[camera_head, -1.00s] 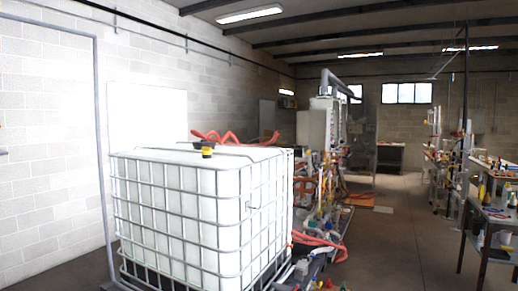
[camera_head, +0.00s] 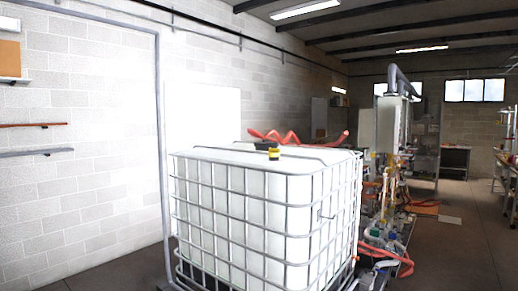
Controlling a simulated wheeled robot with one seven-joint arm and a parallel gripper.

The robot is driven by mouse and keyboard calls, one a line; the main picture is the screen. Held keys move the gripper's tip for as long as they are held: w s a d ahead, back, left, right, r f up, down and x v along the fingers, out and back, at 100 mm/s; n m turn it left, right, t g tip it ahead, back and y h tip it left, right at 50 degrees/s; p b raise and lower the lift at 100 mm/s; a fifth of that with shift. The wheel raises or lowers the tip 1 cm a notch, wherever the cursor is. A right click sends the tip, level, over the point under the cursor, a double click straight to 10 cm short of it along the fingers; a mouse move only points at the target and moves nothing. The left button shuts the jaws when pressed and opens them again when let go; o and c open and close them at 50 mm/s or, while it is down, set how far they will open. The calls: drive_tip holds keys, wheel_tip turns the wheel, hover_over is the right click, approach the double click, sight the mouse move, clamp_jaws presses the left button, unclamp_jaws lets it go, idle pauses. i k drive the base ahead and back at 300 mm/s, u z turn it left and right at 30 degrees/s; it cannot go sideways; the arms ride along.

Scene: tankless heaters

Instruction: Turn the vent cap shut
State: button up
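No part I can name for certain as the vent cap shows. My gripper is not in view.
Red hoses (camera_head: 300,137) lie over the back of the tank top. A grey pipe frame (camera_head: 162,130) stands left of the tank by the block wall. Equipment with hoses (camera_head: 388,200) stands right of the tank. The floor (camera_head: 460,245) at the right is open.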

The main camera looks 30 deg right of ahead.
sight(273, 152)
drive_tip(key=i, duration=3.4)
drive_tip(key=z, duration=0.95)
